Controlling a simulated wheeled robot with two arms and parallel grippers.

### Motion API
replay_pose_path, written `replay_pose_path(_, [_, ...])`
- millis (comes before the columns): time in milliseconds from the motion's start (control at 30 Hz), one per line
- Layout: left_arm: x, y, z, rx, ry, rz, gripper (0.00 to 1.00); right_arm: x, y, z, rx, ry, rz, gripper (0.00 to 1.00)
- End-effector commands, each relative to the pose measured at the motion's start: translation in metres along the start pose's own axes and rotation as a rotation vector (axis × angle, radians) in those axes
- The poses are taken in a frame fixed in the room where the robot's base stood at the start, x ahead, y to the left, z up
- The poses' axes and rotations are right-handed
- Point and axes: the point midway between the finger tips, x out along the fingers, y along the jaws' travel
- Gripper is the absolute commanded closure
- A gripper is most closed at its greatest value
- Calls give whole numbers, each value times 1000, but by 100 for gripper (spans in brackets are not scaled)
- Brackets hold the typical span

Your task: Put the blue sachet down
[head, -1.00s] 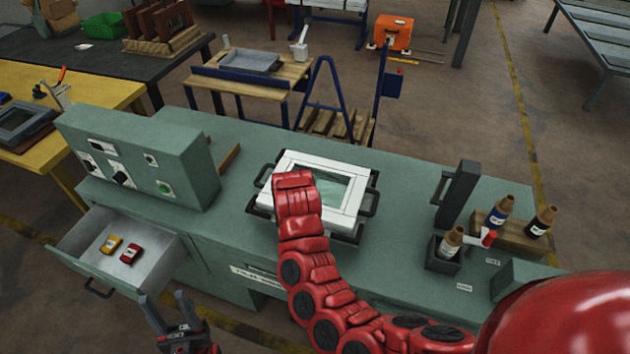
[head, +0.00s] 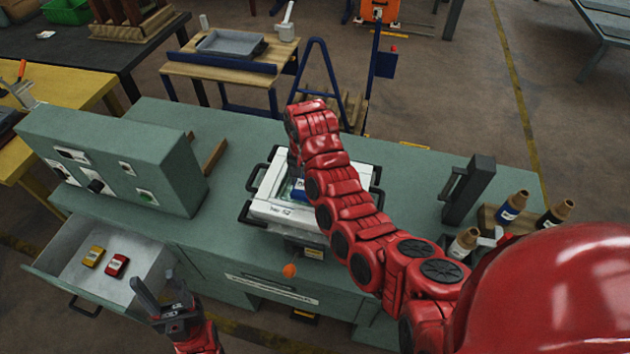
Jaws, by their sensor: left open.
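A small blue item (head: 298,190), which looks like the blue sachet, shows inside the white frame (head: 268,207) on the green bench. My right arm partly covers it, so I cannot tell whether it is held or lying free. My left gripper (head: 163,292) is open and empty, in front of the open drawer.
The open drawer (head: 70,255) holds a yellow packet (head: 93,257) and a red packet (head: 117,265). A control box (head: 115,165) stands at the bench's left. Bottles (head: 512,206) and a dark upright post (head: 470,190) stand at the right. An orange knob (head: 289,270) sticks out at the front.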

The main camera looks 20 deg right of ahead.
Motion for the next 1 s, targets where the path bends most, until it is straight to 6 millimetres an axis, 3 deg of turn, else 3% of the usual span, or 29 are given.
replay_pose_path(100, [14,-1,-2,0,1,0,50,-4,7,-16,-2,-2,3,81])
replay_pose_path(333, [19,-1,-3,0,1,0,50,0,14,-38,-7,1,0,81])
replay_pose_path(667, [24,-1,-4,0,1,0,50,8,18,-42,-5,-2,-1,81])
replay_pose_path(1000, [29,-2,-5,0,1,0,50,38,18,-41,-5,-4,1,81])
